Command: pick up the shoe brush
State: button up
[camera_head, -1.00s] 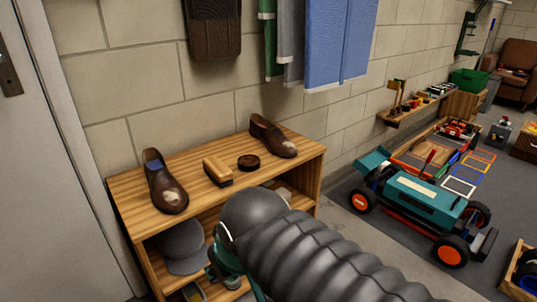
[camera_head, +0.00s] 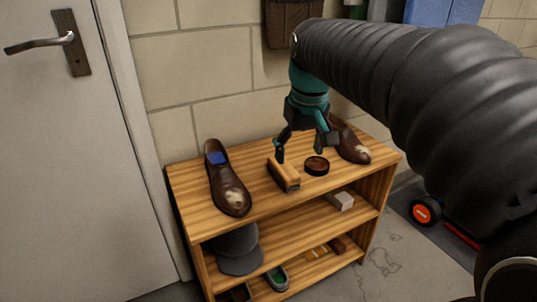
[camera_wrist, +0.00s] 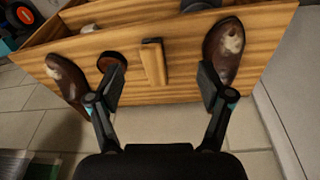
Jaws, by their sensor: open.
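The shoe brush (camera_head: 284,175) is a small block with a tan wooden top and dark bristles. It lies on the top board of a wooden shelf (camera_head: 255,200), between a brown shoe on the left and a round dark tin. In the wrist view the brush (camera_wrist: 154,62) sits between the spread fingers, beyond their tips. My gripper (camera_head: 307,152) is open and empty, above the shelf top near the brush and tin. In the wrist view my gripper (camera_wrist: 163,88) has one finger on either side of the picture. The exact gap above the brush is hard to tell.
The left shoe (camera_head: 227,180) and the right shoe (camera_head: 352,143) flank the brush. The round tin (camera_head: 317,166) stands close to its right. The block wall (camera_head: 200,60) rises behind the shelf. A cap (camera_head: 238,248) lies on the middle shelf.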

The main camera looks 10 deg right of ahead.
jog(key=w+n+g, duration=0.1)
jog(key=w+g, duration=0.1)
jog(key=w, duration=1)
send_over(284, 166)
jog(key=f, duration=0.5)
jog(key=f+b, duration=0.1)
jog(key=f, duration=0.2)
jog(key=shift+s+f, duration=0.3)
jog(key=shift+f, duration=0.05)
jog(key=shift+w+f, duration=0.2)
jog(key=shift+f, duration=1.1)
jog(key=shift+w+f, duration=0.2)
jog(key=shift+f, duration=1.1)
jog(key=c, duration=1.3)
